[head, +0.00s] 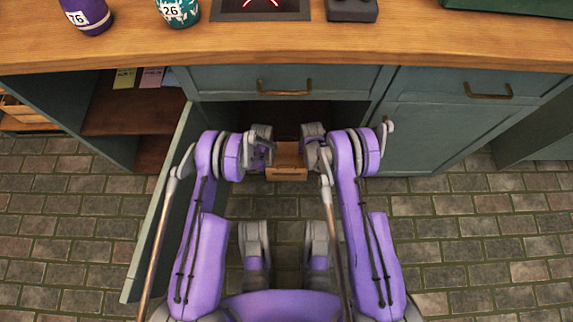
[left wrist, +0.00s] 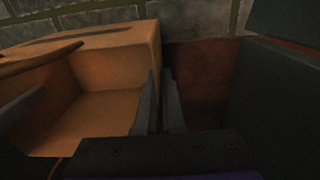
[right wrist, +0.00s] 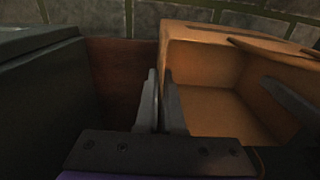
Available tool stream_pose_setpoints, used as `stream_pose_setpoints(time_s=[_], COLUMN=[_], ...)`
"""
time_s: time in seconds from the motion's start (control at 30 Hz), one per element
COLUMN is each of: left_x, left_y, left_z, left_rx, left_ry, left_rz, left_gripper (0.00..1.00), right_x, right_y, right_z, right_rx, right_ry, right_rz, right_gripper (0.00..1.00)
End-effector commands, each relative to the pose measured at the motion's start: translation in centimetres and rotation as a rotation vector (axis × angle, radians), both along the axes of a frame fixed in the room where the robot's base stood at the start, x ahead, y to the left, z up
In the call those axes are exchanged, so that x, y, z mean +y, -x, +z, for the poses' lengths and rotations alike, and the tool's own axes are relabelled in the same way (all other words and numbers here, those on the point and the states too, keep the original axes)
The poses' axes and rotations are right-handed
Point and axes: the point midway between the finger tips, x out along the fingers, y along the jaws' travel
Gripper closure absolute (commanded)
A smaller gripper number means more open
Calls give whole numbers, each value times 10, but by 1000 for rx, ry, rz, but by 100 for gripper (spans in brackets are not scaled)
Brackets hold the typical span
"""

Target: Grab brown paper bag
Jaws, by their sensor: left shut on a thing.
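The brown paper bag (head: 287,173) is between my two grippers, in front of the open lower cabinet; my arms hide its sides in the head view. The left wrist view shows its open top and tan walls (left wrist: 130,50), with a handle across it. It also shows in the right wrist view (right wrist: 205,55). My left gripper (left wrist: 160,95) has its fingers close together on one side wall of the bag. My right gripper (right wrist: 161,95) has its fingers close together on the opposite side wall. The bag's underside is hidden.
The cabinet door (head: 165,215) stands open to the left of my arms. Drawers with brass handles (head: 284,87) are above and to the right. The wooden counter (head: 270,47) holds a purple cup (head: 90,17) and a teal cup (head: 178,12). The brick floor (head: 465,230) is clear at right.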

Motion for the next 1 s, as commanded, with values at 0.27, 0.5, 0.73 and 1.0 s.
stream_pose_setpoints(time_s=[0.27, 0.5, 0.73, 1.0], left_x=[0, 0, 0, 0], left_y=[0, 0, 0, 2], left_z=[0, 0, 1, 14], left_rx=[0, 0, 0, 0], left_ry=[1, 1, 1, 1], left_rz=[1, 1, 1, 1], left_gripper=[100, 100, 100, 100], right_x=[0, 0, -1, -1], right_y=[0, 0, 0, 2], right_z=[0, 0, 0, 13], right_rx=[0, 0, 0, 0], right_ry=[-1, -1, -1, -1], right_rz=[-1, -1, -1, -1], right_gripper=[100, 100, 100, 100])
